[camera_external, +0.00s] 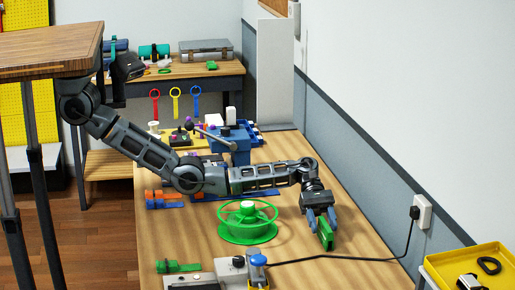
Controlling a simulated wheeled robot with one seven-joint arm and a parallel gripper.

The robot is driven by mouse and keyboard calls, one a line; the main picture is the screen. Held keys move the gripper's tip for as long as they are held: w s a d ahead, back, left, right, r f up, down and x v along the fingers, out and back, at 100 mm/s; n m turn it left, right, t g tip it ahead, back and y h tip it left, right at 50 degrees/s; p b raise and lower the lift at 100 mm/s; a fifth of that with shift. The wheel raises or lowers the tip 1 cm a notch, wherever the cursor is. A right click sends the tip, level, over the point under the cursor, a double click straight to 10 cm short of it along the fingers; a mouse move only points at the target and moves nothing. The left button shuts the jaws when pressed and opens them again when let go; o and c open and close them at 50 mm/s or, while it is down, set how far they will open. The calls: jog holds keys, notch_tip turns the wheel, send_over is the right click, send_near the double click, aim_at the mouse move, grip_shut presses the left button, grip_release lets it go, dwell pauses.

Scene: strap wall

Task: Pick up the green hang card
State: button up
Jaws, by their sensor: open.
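A green, flat, upright piece (326,233), which looks like the green hang card, is at the right side of the wooden table. My gripper (322,226) points down over it, with its blue-grey fingers at the piece's upper part. The jaws are open. The piece seems to lie between or just beside the fingers; I cannot tell whether they touch it. Its lower edge is close to the table top, and I cannot tell whether it rests there.
A green spoked reel (248,222) stands left of my gripper. A black cable (345,259) runs across the table to a wall socket (422,211). A blue-topped device (257,267) stands in front. A yellow tray (455,262) is at the right. The wall borders the table's right side.

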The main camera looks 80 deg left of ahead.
aim_at(325, 233)
jog(key=shift+x, duration=1.2)
jog(key=shift+c, duration=0.5)
grip_shut()
